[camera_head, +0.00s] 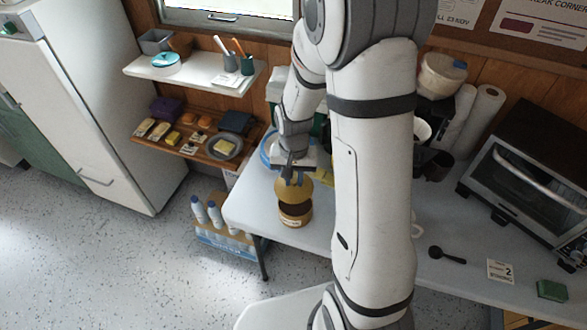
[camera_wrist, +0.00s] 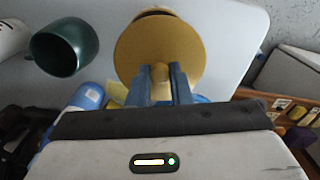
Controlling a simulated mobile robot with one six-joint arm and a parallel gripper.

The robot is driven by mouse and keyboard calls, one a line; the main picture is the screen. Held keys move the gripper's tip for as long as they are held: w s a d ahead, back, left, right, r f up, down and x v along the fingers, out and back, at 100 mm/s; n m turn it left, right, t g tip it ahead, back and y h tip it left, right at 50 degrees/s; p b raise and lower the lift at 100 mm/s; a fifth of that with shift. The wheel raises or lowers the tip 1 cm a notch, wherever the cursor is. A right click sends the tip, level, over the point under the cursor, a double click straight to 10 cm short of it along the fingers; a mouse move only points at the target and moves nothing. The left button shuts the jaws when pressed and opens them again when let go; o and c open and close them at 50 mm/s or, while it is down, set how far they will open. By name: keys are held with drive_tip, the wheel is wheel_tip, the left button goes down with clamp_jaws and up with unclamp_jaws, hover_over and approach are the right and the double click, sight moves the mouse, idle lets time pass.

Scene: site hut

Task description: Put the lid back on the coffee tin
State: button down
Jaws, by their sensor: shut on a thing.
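The coffee tin (camera_head: 295,215) stands upright near the left end of the white table, its dark open mouth partly showing. The gold round lid (camera_head: 292,188) is above and behind the tin's mouth and looks tilted; I cannot tell if they touch. My gripper (camera_head: 292,175) is shut on the lid's small knob. In the wrist view, my gripper (camera_wrist: 161,76) has its two blue fingers on either side of the knob, and the lid (camera_wrist: 160,45) faces the camera. The lid hides nearly all of the tin there, leaving a bit of it beyond the lid's edge.
The white table (camera_head: 255,210) has bare room left of the tin. A dark green mug (camera_wrist: 68,48) stands near the lid. A black scoop (camera_head: 446,255), a number card (camera_head: 500,271), a green sponge (camera_head: 551,290) and a toaster oven (camera_head: 530,190) are at the right.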

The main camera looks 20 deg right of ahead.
sight(295, 188)
drive_tip(key=shift+d+f+b, duration=0.15)
drive_tip(key=shift+f+b, duration=0.95)
drive_tip(key=shift+f, duration=0.45)
drive_tip(key=shift+d+f+b, duration=0.1)
drive_tip(key=shift+f+b, duration=1)
drive_tip(key=shift+f, duration=0.4)
drive_tip(key=shift+s, duration=0.1)
drive_tip(key=shift+f+b, duration=0.15)
drive_tip(key=shift+b, duration=0.3)
drive_tip(key=c, duration=1.3)
unclamp_jaws()
drive_tip(key=shift+o, duration=0.7)
drive_tip(key=o, duration=0.4)
